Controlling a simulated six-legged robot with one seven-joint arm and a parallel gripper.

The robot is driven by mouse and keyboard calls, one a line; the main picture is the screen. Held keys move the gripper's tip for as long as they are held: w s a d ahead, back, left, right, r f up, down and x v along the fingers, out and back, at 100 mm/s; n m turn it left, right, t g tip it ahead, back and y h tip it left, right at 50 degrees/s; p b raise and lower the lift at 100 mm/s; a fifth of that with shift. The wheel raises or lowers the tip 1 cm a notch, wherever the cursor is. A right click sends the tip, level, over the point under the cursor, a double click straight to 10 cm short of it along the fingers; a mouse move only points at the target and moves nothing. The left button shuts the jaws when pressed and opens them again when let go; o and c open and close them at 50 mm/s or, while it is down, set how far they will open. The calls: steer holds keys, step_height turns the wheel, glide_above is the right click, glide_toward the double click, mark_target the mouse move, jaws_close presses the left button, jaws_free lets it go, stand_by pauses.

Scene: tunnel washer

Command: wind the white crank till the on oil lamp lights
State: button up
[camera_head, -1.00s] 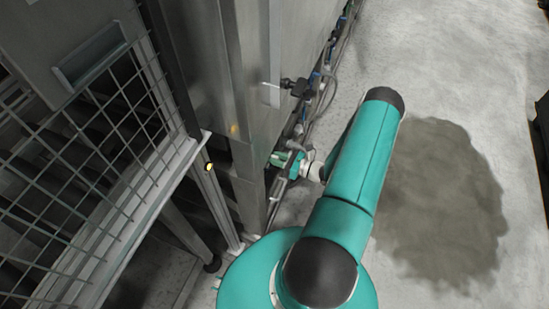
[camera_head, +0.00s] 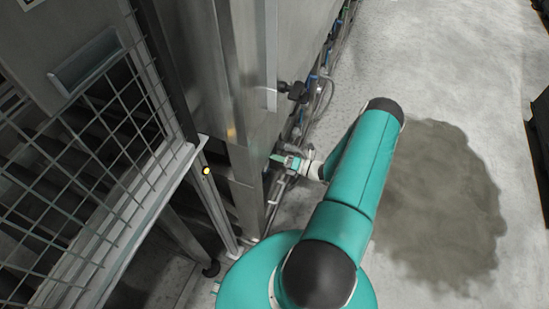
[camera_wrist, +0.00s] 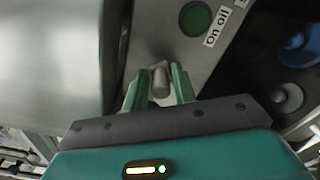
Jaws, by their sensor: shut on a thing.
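My gripper (camera_wrist: 160,84) is shut on the handle of the white crank (camera_wrist: 159,76), which shows as a small pale grey knob between the two green fingers in the wrist view. The rest of the crank is hidden by the fingers and the gripper body. The oil lamp (camera_wrist: 197,18) is a round, dark green lens just above and right of the fingers, with an "on oil" label (camera_wrist: 217,27) beside it. It looks unlit. In the head view my gripper (camera_head: 279,158) is at the side of the steel machine; crank and lamp are too small to make out there.
A steel cabinet (camera_head: 200,70) and a wire mesh guard (camera_head: 80,175) stand to the left. A black knob (camera_head: 297,91) and pipes run along the machine's side. A blue knob (camera_wrist: 299,42) shows right in the wrist view. Concrete floor at right is open, with a damp-looking patch (camera_head: 440,210).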

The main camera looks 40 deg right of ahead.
steer(key=shift+f+m, duration=0.15)
steer(key=shift+m, duration=0.35)
steer(key=o, duration=0.8)
steer(key=v, duration=1.4)
steer(key=shift+w, duration=0.1)
steer(key=shift+d, duration=0.1)
